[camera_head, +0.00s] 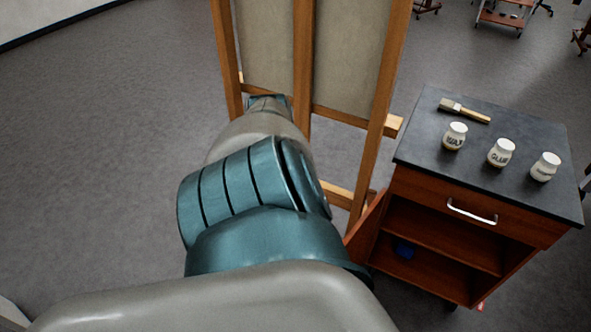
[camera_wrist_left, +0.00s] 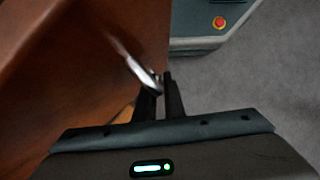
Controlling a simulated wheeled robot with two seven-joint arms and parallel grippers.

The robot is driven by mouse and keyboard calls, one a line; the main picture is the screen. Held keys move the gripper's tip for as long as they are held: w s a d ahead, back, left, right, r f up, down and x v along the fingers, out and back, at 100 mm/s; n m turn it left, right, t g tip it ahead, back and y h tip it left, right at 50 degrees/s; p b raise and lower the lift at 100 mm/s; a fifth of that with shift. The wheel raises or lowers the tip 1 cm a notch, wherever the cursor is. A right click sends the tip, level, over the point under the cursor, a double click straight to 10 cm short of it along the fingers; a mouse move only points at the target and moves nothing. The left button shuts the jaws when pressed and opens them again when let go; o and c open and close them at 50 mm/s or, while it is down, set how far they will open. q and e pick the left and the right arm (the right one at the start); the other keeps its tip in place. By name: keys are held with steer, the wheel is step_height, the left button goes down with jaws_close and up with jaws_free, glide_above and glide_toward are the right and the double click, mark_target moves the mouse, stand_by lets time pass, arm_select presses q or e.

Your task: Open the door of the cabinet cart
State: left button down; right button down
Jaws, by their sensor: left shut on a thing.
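The cabinet cart (camera_head: 470,208) stands at the right of the head view, with a dark top and a reddish-brown wooden body. Its door (camera_head: 367,228) stands swung out at the left side, partly hidden by my left arm. The open front shows a shelf inside. In the left wrist view the door's brown face (camera_wrist_left: 75,60) fills the left side. My left gripper (camera_wrist_left: 162,85) is shut on the silver door handle (camera_wrist_left: 135,68). My left arm hides this grip in the head view. My right gripper is not in view.
The drawer handle (camera_head: 472,212) is above the opening. A wooden easel (camera_head: 304,60) stands behind my arm. The floor at left is clear.

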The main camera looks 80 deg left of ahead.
arm_select(q)
steer(key=c, duration=2.1)
jaws_free()
steer(key=shift+r, duration=0.1)
